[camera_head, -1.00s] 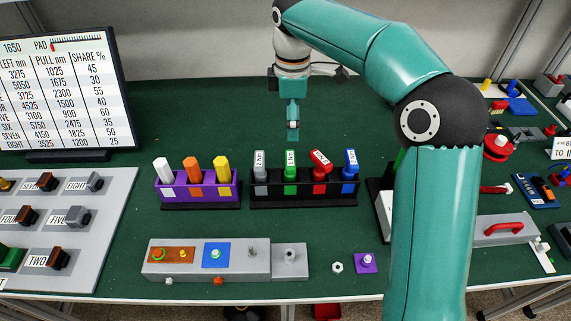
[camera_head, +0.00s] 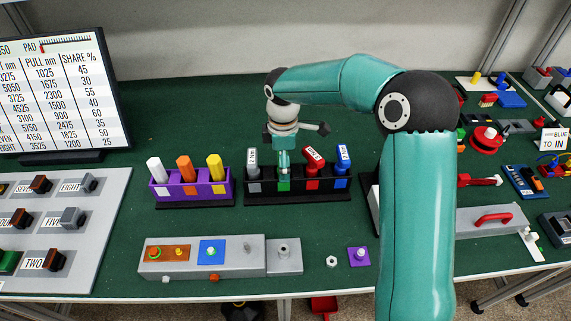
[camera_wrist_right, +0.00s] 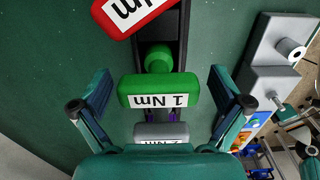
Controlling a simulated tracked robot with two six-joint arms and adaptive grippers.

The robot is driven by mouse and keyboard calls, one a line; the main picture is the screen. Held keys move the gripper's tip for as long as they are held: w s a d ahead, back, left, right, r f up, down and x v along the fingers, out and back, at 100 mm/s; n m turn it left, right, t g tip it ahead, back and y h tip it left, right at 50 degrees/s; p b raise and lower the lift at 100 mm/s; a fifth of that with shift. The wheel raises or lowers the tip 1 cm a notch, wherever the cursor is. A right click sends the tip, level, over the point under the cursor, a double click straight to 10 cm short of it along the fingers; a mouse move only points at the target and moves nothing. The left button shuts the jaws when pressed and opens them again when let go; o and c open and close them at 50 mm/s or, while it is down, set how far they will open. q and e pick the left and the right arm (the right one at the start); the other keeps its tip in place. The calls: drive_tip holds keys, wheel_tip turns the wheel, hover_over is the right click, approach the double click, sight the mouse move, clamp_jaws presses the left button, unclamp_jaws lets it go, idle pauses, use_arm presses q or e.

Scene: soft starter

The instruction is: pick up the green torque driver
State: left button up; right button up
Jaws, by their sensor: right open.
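The green torque driver, labelled 1 Nm, stands in the black rack (camera_head: 300,199) between the grey driver (camera_head: 253,166) and the red driver (camera_head: 313,163). In the right wrist view its green head (camera_wrist_right: 158,90) lies between the two fingers, with a gap on each side. My right gripper (camera_head: 284,163) is open, pointing down at the green driver and hiding most of it in the head view. In the right wrist view the open fingers of the right gripper (camera_wrist_right: 160,100) flank the head without visible contact. My left gripper is not in view.
A blue driver (camera_head: 343,162) stands at the rack's right end. A purple rack (camera_head: 190,190) with white, orange and yellow drivers stands to the left. A grey block (camera_head: 205,258) lies in front. Green table (camera_head: 190,220) is clear between them.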

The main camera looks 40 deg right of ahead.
drive_tip(key=shift+f, duration=0.45)
drive_tip(key=shift+r, duration=0.1)
drive_tip(key=c, duration=1.2)
wheel_tip(320, 180, up, 20)
drive_tip(key=o, duration=0.5)
drive_tip(key=shift+c, duration=0.2)
drive_tip(key=c, duration=0.5)
